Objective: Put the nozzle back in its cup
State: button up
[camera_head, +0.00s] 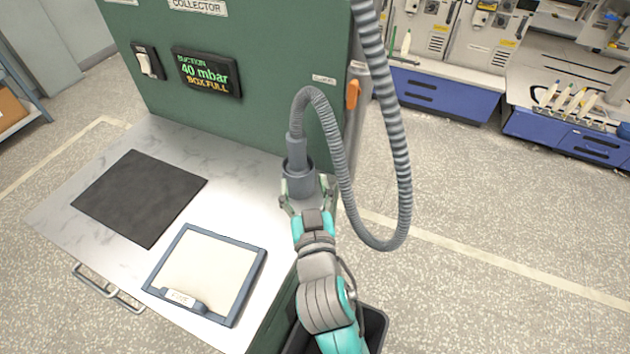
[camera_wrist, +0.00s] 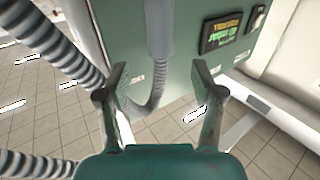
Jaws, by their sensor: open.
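The grey nozzle (camera_head: 297,150) stands upright in the head view, its lower end inside the wider grey cup (camera_head: 300,182) beside the green cabinet. A ribbed grey hose (camera_head: 335,150) arches from its top. My gripper (camera_head: 305,192) is at the cup, with a finger showing on each side; I cannot tell whether it touches. In the wrist view the fingers of my gripper (camera_wrist: 160,78) are wide apart, with the grey nozzle (camera_wrist: 160,30) and the bend of the hose (camera_wrist: 152,103) seen between them. How deep the nozzle sits is hidden.
The green cabinet (camera_head: 260,100) has a display (camera_head: 207,72) and an orange lever (camera_head: 352,94). The hose hangs in a big loop right of my arm. A dark mat (camera_head: 140,195) and blue-framed tray (camera_head: 250,280) lie on the worktop. A black bin (camera_head: 375,330) stands below my arm.

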jog(key=shift+s, duration=0.1)
jog(key=s+d+f+g, duration=0.2)
jog(key=s+d+f, duration=1.2)
jog(key=s+d, duration=0.1)
jog(key=s+d+m+h, duration=0.1)
jog(key=s+d, duration=0.3)
jog(key=s, duration=0.7)
jog(key=s+d+r+m+h, duration=0.1)
jog(key=s+d+h, duration=0.2)
jog(key=s, duration=0.9)
jog(key=shift+s+d+r+m+g, duration=0.15)
jog(key=shift+d+r+m+g, duration=0.2)
jog(key=shift+d, duration=0.5)
